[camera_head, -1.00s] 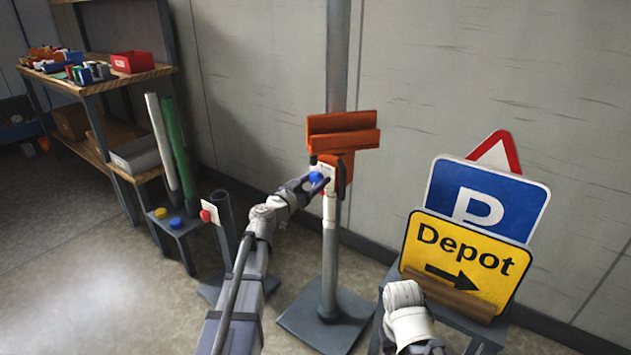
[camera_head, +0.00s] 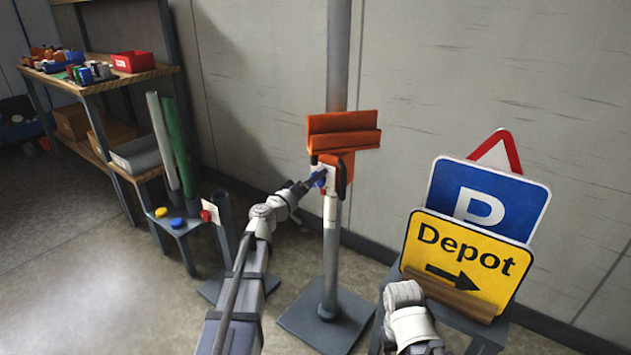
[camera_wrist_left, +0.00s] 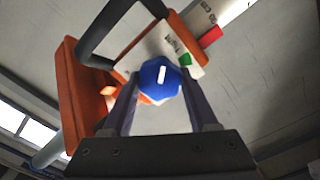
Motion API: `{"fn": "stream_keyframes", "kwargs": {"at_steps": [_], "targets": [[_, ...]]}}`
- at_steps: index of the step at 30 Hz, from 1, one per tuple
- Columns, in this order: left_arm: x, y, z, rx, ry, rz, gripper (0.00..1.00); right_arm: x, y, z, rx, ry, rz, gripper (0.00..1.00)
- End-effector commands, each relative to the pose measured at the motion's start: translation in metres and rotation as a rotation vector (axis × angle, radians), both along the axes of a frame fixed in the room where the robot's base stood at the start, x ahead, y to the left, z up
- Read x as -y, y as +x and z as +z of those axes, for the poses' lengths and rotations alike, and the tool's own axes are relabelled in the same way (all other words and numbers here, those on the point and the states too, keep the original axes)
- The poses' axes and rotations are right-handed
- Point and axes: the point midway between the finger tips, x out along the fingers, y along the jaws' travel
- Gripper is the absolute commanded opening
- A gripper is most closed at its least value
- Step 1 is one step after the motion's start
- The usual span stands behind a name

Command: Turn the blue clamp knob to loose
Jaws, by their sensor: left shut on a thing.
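The blue clamp knob (camera_head: 321,180) is on a white label plate (camera_head: 325,171) on the orange clamp (camera_head: 343,162), which is around an upright grey post. My left gripper (camera_head: 316,181) reaches it from the left and is shut on it, partly hiding it in the head view. In the left wrist view the knob (camera_wrist_left: 160,80) is between my two fingers (camera_wrist_left: 160,95), and its white pointer line is nearly upright. Of my right arm only a white link shows, at the bottom.
A yellow Depot sign (camera_head: 468,262), a blue P sign (camera_head: 488,200) and a red-edged triangle sign (camera_head: 498,150) stand in a rack at right. A low stand (camera_head: 185,232) with coloured knobs and a shelf (camera_head: 130,78) are at left.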

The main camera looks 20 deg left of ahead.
Motion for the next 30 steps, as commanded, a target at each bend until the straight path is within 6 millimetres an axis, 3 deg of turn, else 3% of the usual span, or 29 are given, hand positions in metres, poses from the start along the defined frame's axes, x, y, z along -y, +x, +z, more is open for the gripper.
{"fn": "stream_keyframes", "kwargs": {"at_steps": [30], "targets": [[-0.0010, 0.0003, -0.0032, -0.329, -0.906, 0.001, 0.04, 0.0001, 0.0001, -0.0031, 0.000, -0.001, 0.000, 0.50]]}}
